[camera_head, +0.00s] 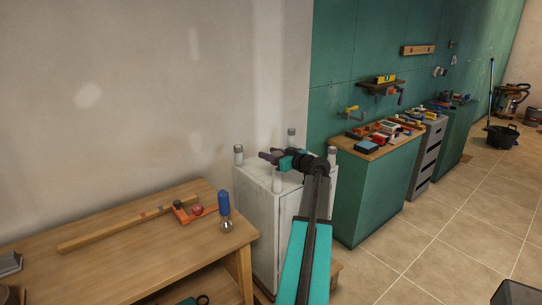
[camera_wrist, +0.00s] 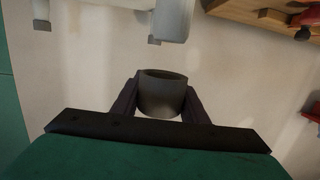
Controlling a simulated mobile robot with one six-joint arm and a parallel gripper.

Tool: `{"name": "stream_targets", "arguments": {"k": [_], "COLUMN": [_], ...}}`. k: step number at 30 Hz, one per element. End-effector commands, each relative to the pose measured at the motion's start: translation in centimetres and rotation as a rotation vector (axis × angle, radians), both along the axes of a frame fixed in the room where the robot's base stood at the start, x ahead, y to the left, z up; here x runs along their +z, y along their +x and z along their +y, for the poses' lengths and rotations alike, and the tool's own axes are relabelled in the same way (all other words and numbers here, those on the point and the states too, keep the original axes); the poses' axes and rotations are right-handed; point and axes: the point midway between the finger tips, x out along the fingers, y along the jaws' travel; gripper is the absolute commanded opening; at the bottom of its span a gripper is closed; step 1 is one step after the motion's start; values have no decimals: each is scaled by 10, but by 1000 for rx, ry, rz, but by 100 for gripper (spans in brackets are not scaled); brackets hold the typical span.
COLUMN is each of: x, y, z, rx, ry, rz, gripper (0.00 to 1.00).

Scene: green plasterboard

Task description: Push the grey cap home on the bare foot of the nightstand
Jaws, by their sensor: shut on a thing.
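The white nightstand (camera_head: 265,215) stands with its feet pointing up. Grey caps sit on the left foot (camera_head: 239,155), the back foot (camera_head: 291,138) and the right foot (camera_head: 332,156). The near foot (camera_head: 277,182) looks white and bare, with its top close below my gripper (camera_head: 270,157). In the wrist view my gripper (camera_wrist: 161,98) is shut on the grey cap (camera_wrist: 162,92), a short dark hollow cylinder. A wide white foot (camera_wrist: 173,20) shows at the top of that view, apart from the cap. In the head view the held cap is hard to make out.
A green cabinet (camera_head: 375,195) with tools on top stands right behind the nightstand.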

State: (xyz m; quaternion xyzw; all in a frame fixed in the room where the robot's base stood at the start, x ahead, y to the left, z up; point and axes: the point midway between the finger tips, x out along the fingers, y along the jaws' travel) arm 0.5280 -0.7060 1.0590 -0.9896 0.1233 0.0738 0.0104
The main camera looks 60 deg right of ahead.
Motion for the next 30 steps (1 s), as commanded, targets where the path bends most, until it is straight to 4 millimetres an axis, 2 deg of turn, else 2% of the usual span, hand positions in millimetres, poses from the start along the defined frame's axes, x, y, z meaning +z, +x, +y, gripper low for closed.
{"name": "stream_targets", "arguments": {"k": [1,10,17,30], "x": [-6,-24,-19,-26], "y": [0,0,0,-2], "z": [0,0,0,-1], "rx": [0,0,-1,-2], "ry": [0,0,0,1], "rz": [0,0,0,0], "gripper": [19,19,19,19]}}
